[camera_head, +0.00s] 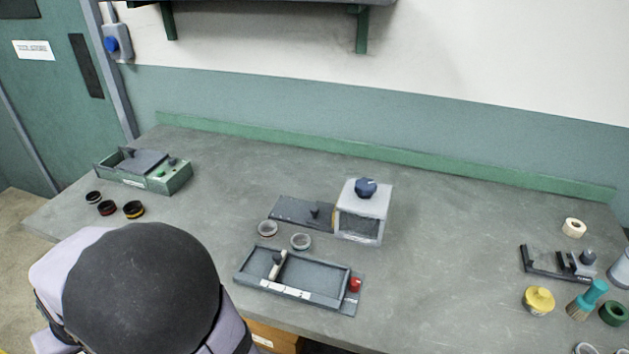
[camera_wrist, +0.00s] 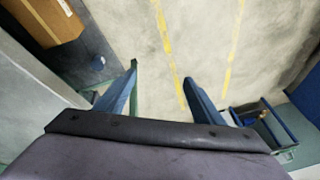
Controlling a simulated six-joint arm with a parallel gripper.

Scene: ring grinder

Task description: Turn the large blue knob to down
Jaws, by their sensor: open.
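A dark blue knob (camera_head: 366,187) sits on top of a light grey box (camera_head: 362,208) on the bench, in the middle of the head view. A second, brighter blue knob (camera_head: 111,45) is on a grey wall box (camera_head: 118,38) beside the door at upper left. I cannot tell the exact pointing direction of either knob. My gripper (camera_wrist: 160,76) shows in the wrist view with two blue fingers spread apart, open and empty, above the floor. Neither knob is recognisable in the wrist view. The head view shows part of my arm at lower left, but not the fingers.
A shallow tray (camera_head: 247,278) with a red knob (camera_head: 355,284) lies in front of the box. A green-sided device (camera_head: 176,179) and several small rings stand at left. A yellow jar (camera_head: 538,300) and a teal brush (camera_head: 587,300) stand at right. A shelf (camera_head: 270,3) hangs above.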

